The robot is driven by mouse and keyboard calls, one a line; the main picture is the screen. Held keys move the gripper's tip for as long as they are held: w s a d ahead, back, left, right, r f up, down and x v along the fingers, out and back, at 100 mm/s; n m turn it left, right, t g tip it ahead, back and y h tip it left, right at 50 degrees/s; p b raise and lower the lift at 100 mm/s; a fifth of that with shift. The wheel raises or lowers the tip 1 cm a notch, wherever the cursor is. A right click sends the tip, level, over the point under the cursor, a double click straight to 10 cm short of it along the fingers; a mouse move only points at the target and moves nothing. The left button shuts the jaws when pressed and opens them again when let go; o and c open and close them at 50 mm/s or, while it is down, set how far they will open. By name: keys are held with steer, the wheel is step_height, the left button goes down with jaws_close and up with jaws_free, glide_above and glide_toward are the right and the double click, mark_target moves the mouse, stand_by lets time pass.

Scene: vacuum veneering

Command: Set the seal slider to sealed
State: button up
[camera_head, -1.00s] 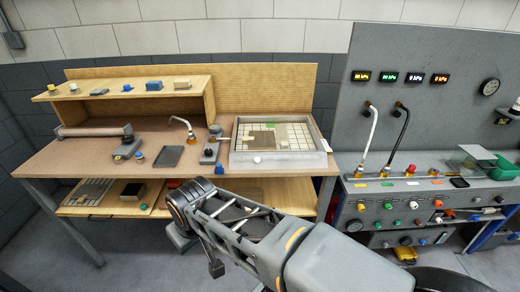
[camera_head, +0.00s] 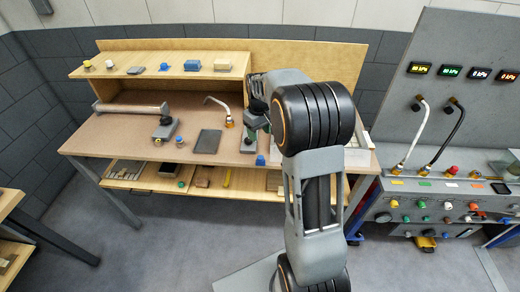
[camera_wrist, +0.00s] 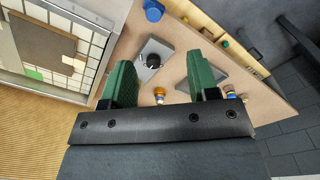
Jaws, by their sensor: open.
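A grey plate with a black knob (camera_wrist: 152,60), which may be the seal slider, lies on the workbench beside the framed grid tray (camera_wrist: 88,92). Its setting cannot be read. The wrist view shows it in the gap between the two green fingers of my gripper (camera_wrist: 160,66), nearer the left finger. My gripper is open and empty, above the bench; contact with the knob is not visible. In the head view my gripper (camera_head: 257,112) hangs over the plate (camera_head: 249,142), partly hiding it, and my arm covers most of the tray.
A dark flat pad (camera_head: 207,141) and a hose with a brass fitting (camera_head: 229,121) lie left of the plate. A blue knob (camera_head: 260,160) sits at the bench front edge. A shelf (camera_head: 150,68) with small items is behind. A control panel (camera_head: 440,202) stands right.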

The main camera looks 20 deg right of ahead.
mark_target(261, 157)
steer(key=f+p, duration=0.1)
steer(key=f, duration=0.3)
steer(key=w+f+p, duration=0.1)
steer(key=f, duration=0.4)
steer(key=d+f+p, duration=0.1)
steer(key=f, duration=0.4)
steer(key=shift+w+d+f, duration=0.1)
steer(key=shift+w+f, duration=0.15)
steer(key=shift+c, duration=0.3)
jaws_close()
